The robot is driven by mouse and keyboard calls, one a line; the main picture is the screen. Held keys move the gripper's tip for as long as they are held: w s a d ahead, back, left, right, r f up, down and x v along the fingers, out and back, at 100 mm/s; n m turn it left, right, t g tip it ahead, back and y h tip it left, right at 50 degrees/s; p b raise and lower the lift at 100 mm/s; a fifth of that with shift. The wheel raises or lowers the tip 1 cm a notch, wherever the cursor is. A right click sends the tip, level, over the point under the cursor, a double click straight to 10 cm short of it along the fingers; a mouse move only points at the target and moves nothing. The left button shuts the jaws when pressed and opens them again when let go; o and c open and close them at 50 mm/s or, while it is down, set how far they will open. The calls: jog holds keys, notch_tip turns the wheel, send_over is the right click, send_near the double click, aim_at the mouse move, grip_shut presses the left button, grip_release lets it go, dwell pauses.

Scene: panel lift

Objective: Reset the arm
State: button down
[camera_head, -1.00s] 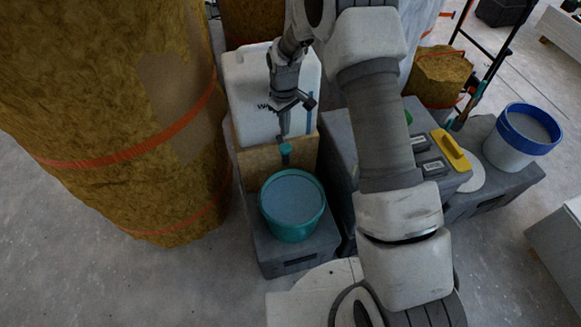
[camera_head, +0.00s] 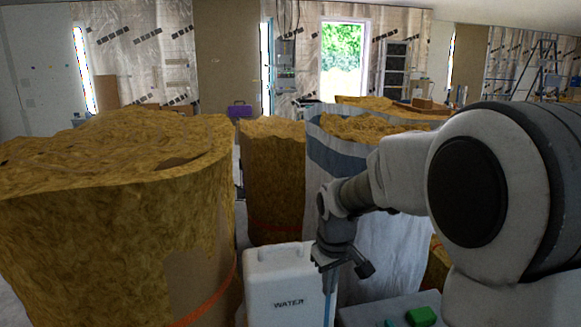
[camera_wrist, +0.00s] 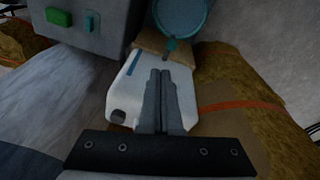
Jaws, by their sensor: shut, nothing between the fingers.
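My gripper shows in the wrist view (camera_wrist: 161,75) with its two fingers together and nothing between them. It points down over the white water canister (camera_wrist: 127,98), which lies behind the fingers in that picture. In the head view my arm reaches in from the right, and its wrist end hangs just right of and in front of the upright canister marked WATER (camera_head: 288,288). The fingertips are hidden or below the picture in the head view. A teal bucket (camera_wrist: 180,18) shows at the top of the wrist view.
A large yellow-brown insulation roll (camera_head: 110,220) with an orange strap fills the left. Another roll (camera_head: 275,180) and a white-blue wrapped bundle (camera_head: 375,250) stand close behind my arm. A grey case with a green block (camera_head: 421,316) is at lower right. An open doorway (camera_head: 343,70) is far back.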

jog(key=s+d+r+m+t+p, duration=0.1)
jog(key=s+d+r+m+p, duration=0.1)
jog(key=s+r, duration=0.5)
jog(key=s+d+r+m+t+p, duration=0.2)
jog(key=s+r, duration=0.6)
jog(key=s, duration=0.8)
jog(key=shift+s+d+r+m, duration=0.15)
jog(key=shift+d+r+m, duration=0.15)
jog(key=shift+d+m, duration=0.45)
jog(key=shift+d, duration=0.15)
